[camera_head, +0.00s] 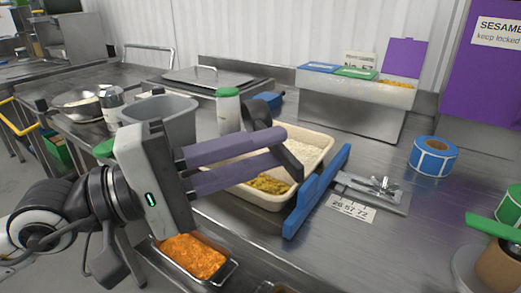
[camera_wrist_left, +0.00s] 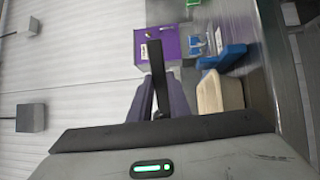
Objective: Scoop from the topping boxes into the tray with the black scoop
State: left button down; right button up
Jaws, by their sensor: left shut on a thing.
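My left gripper (camera_head: 282,148) reaches in from the left, over the beige tray (camera_head: 322,158). It is shut on the black scoop (camera_head: 291,160), whose dark shape shows above and below the fingertips. The scoop also shows as a dark bar in the left wrist view (camera_wrist_left: 158,75). The tray holds white rice and a yellow topping (camera_head: 270,184) at its near side; the fingers hide part of it. A steel topping box (camera_head: 233,270) with orange topping sits below the gripper at the front. I cannot tell whether the scoop carries anything. My right gripper is not in view.
A blue bar (camera_head: 316,192) stands right of the tray, beside a metal fixture (camera_head: 370,190). A grey bin (camera_head: 165,112) and green-lidded shaker (camera_head: 229,110) stand behind. A steel lidded topping station (camera_head: 350,116) is at the back. A blue label roll (camera_head: 433,156) lies right.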

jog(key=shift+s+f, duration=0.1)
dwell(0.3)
